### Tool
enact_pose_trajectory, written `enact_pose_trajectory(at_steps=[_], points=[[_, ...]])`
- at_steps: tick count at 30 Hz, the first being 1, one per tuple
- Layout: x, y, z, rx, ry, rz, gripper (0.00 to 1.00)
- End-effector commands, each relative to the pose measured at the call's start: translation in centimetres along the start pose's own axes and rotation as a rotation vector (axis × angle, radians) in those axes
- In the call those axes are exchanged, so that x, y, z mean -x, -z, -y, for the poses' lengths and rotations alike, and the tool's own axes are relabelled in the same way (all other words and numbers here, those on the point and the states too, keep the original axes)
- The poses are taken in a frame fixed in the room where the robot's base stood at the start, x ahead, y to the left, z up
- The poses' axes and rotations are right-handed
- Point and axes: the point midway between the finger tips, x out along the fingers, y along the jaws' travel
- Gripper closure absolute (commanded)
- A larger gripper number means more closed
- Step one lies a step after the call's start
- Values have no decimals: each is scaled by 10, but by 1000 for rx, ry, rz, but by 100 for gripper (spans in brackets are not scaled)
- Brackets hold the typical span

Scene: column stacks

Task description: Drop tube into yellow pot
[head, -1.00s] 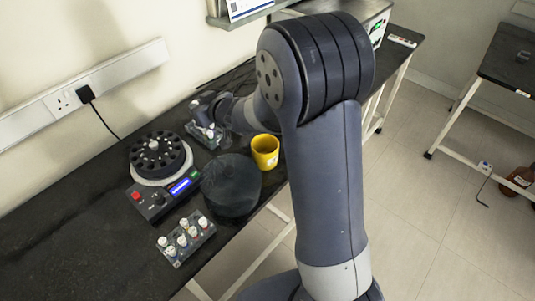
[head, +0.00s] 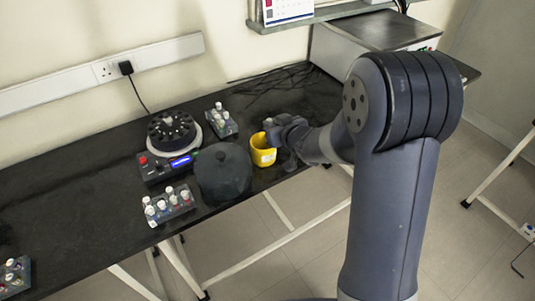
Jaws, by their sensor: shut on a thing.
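The yellow pot (head: 263,156) stands upright on the black bench near its front edge, with a pale label on its side. My gripper (head: 272,126) is at the upper right of the pot's rim, shut on a tube. Only a small pale bit of the tube (head: 268,122) shows at the jaws, over or just behind the pot's opening. The rest of the tube is hidden, and I cannot tell whether any of it is inside the pot.
A centrifuge (head: 172,140) with its dark lid (head: 222,171) lying beside it is left of the pot. Racks of white-capped tubes stand behind (head: 221,122), in front (head: 168,206) and far left (head: 14,277).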

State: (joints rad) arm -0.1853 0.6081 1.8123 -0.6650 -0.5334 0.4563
Motion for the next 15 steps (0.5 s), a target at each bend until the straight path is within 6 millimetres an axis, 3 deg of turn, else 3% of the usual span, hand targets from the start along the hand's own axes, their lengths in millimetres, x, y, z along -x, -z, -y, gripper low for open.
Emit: enact_pose_trajectory(at_steps=[9,15], points=[[-16,-38,0,-1,0,1,100],[-19,-46,0,-1,0,1,100]])
